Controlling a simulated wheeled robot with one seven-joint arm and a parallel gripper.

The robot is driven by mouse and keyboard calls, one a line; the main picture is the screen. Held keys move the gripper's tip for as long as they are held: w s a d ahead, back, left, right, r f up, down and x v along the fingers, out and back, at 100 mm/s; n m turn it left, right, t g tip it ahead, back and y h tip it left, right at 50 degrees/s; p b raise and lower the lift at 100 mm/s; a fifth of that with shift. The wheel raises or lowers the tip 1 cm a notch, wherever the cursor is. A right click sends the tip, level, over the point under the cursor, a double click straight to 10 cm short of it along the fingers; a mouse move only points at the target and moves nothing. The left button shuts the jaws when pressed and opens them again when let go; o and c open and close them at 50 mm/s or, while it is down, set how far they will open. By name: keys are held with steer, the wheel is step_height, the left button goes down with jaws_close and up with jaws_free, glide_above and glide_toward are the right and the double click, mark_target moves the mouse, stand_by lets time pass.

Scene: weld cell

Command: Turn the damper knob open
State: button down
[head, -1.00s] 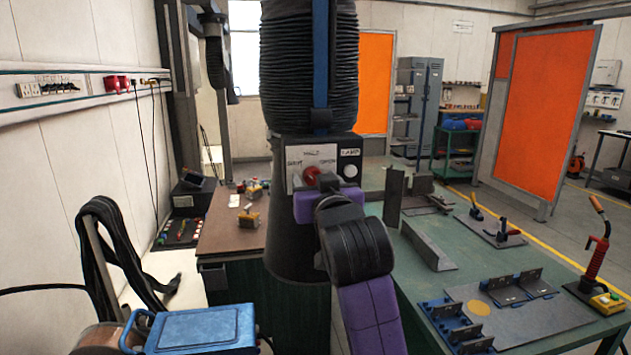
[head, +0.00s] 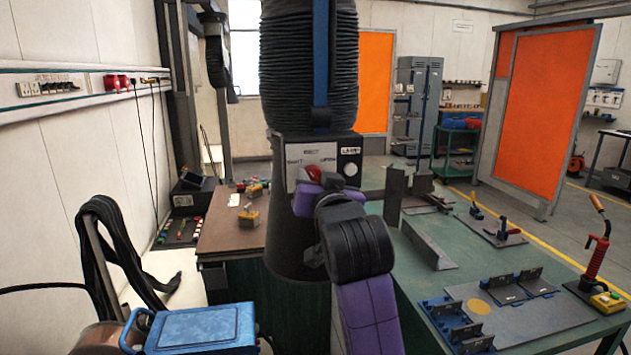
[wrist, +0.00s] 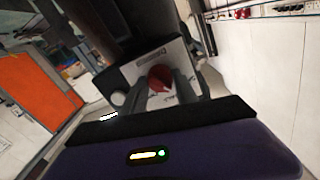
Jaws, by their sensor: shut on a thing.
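The damper knob (head: 313,172) is red and sits on a pale label plate (head: 299,157) on the front of the dark extraction hood. It also shows in the wrist view (wrist: 159,77), turned at an angle in that tilted picture. My gripper (head: 317,178) reaches up to the plate from the lower right and is shut on the knob. In the wrist view my two grey fingers (wrist: 161,86) lie on either side of the red knob. My purple gripper body and fingers cover the knob's lower part in the head view. The label words are too blurred to read surely.
A round white button (head: 350,169) sits on the black lamp panel right of the knob. A black ribbed hose (head: 308,65) rises above the hood. A green bench (head: 450,275) with fixtures and angle pieces stands right; a brown-topped bench (head: 228,235) stands left.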

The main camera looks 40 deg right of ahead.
steer(key=shift+f+m+b, duration=0.1)
steer(key=shift+m+b, duration=2.85)
steer(key=shift+m, duration=4.65)
steer(key=c, duration=0.9)
jaws_free()
steer(key=shift+c, duration=0.2)
